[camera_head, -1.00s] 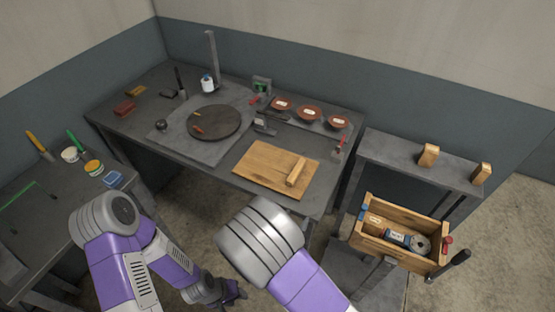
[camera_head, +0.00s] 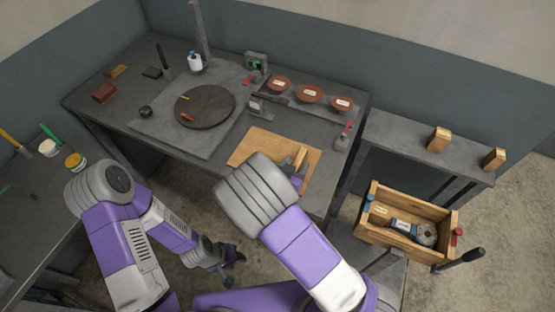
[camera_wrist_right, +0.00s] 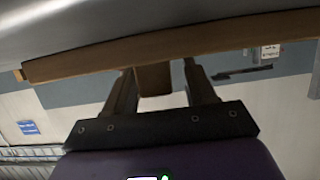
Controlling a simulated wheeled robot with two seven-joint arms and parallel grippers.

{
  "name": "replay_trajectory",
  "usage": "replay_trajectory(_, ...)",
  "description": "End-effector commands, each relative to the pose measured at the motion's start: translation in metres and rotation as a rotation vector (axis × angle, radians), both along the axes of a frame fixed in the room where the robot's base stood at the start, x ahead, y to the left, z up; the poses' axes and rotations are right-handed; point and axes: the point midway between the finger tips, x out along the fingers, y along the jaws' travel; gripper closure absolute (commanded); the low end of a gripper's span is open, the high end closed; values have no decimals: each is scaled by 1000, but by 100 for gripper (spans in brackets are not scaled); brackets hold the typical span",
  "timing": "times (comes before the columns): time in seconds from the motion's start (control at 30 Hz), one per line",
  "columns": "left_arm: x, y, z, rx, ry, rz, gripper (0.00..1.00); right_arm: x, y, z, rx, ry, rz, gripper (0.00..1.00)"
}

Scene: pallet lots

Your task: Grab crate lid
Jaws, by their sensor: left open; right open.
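The crate lid (camera_head: 262,144) is a flat wooden board with a wooden bar handle, lying on the grey workbench. My right arm hides its near part in the head view. My right gripper (camera_head: 297,163) is open at the lid's handle. In the right wrist view the lid's edge (camera_wrist_right: 200,42) runs across the top, and the handle (camera_wrist_right: 153,80) stands between the two open fingers (camera_wrist_right: 160,78). I cannot tell whether they touch it. My left gripper (camera_head: 230,265) is open and empty, low beside the bench. The open wooden crate (camera_head: 378,236) stands at the right.
The crate holds a blue-and-grey tool (camera_head: 412,230) and small items. A shelf (camera_head: 400,140) with two wooden blocks stands behind it. The bench (camera_head: 125,115) also carries a dark round disc (camera_head: 208,104), several red-brown dishes (camera_head: 310,93) and a red-handled tool (camera_head: 344,134).

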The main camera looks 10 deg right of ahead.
Motion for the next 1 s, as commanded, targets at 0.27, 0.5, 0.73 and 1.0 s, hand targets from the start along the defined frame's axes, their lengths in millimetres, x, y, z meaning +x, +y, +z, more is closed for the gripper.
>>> replay_trajectory(0.27, 0, 0, -1, 0, 0, 0, 57, 5, -3, -1, 0, 0, 1, 45)
replay_trajectory(0.5, 0, 0, -1, 0, 0, 0, 57, 4, -3, -1, 0, 0, 1, 77)
replay_trajectory(0.73, 0, 0, -1, 0, 0, 0, 57, 4, -3, -1, 0, 0, 1, 100)
replay_trajectory(1.0, 0, 0, 0, 0, 0, 0, 57, 5, -2, 2, 2, -4, 1, 100)
